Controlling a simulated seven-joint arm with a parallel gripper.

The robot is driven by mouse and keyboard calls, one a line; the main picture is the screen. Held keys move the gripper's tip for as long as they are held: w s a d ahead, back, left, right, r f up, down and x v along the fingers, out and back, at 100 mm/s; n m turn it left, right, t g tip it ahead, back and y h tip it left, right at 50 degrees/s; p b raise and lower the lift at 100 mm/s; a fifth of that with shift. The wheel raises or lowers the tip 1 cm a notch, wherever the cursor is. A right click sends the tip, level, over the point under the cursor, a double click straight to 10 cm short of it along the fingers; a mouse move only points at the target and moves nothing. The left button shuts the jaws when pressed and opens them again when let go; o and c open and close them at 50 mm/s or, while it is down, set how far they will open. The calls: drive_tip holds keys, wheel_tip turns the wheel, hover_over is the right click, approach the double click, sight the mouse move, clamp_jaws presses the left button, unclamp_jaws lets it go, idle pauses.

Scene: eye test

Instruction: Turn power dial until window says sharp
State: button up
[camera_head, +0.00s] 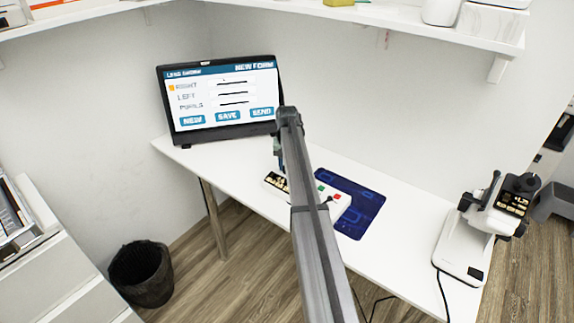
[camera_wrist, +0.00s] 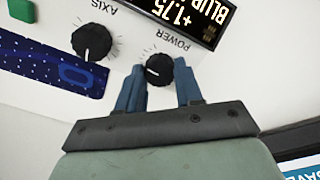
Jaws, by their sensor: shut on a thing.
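In the wrist view, which shows the panel upside down, the black power dial (camera_wrist: 158,70) has a white pointer mark and is labelled POWER. My gripper (camera_wrist: 160,70) has its two blue fingers on either side of the dial, shut on it. The dark window (camera_wrist: 190,18) shows yellow text, BLUR and +1.75. In the head view, the white control box (camera_head: 341,202) lies on the desk and the window (camera_head: 276,181) shows at its left end. My arm hides the power dial and most of the gripper there.
An axis dial (camera_wrist: 92,42) and a green button (camera_wrist: 22,10) are beside the power dial. A red button (camera_head: 337,196) is on the box. A blue mat (camera_head: 369,216) lies alongside, a monitor (camera_head: 222,95) stands behind left, and a white instrument (camera_head: 463,240) stands right.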

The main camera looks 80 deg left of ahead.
drive_tip(key=o, duration=1)
drive_tip(key=shift+o, duration=0.2)
wheel_tip(320, 180, up, 14)
drive_tip(key=shift+f, duration=0.1)
